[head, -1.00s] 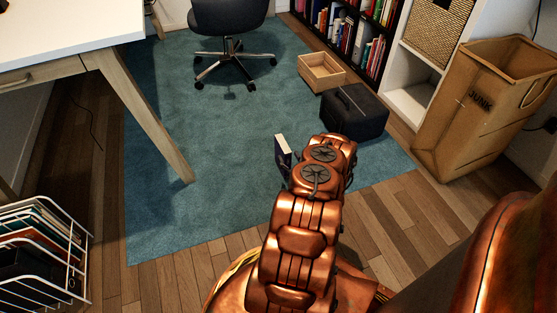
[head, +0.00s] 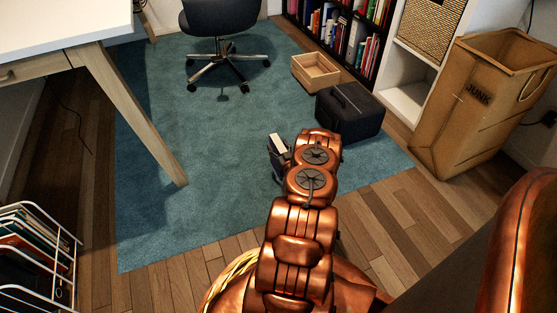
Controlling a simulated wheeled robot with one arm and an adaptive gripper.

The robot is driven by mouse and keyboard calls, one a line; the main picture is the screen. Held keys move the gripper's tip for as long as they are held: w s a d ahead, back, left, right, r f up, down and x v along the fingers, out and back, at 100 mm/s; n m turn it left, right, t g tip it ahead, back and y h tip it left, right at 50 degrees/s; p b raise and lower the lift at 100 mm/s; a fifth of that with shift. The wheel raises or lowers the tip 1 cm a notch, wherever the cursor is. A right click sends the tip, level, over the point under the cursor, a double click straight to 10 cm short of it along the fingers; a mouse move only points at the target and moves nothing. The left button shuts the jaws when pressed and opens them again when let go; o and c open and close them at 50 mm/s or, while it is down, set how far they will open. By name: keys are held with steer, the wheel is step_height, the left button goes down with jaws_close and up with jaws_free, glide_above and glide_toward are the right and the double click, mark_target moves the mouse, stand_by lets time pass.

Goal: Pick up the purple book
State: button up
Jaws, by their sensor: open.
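A book-like object (head: 279,143) with a pale edge and a dark bluish or purple side shows just left of my wrist, over the teal rug. It may be the purple book, but the colour is too dark to be sure. My gripper (head: 276,168) is open at the end of the copper arm, mostly hidden by the wrist. The object is right beside or between the jaws. I cannot tell whether it touches them or the rug.
A black case (head: 350,110) and an open wooden box (head: 315,72) stand ahead on the rug (head: 190,140). A bookshelf (head: 345,36) and a junk bag (head: 470,110) are at right. A desk (head: 60,30) and wire rack (head: 40,250) are at left. An office chair (head: 225,60) stands behind.

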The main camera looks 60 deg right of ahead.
jaws_close()
stand_by(0.5)
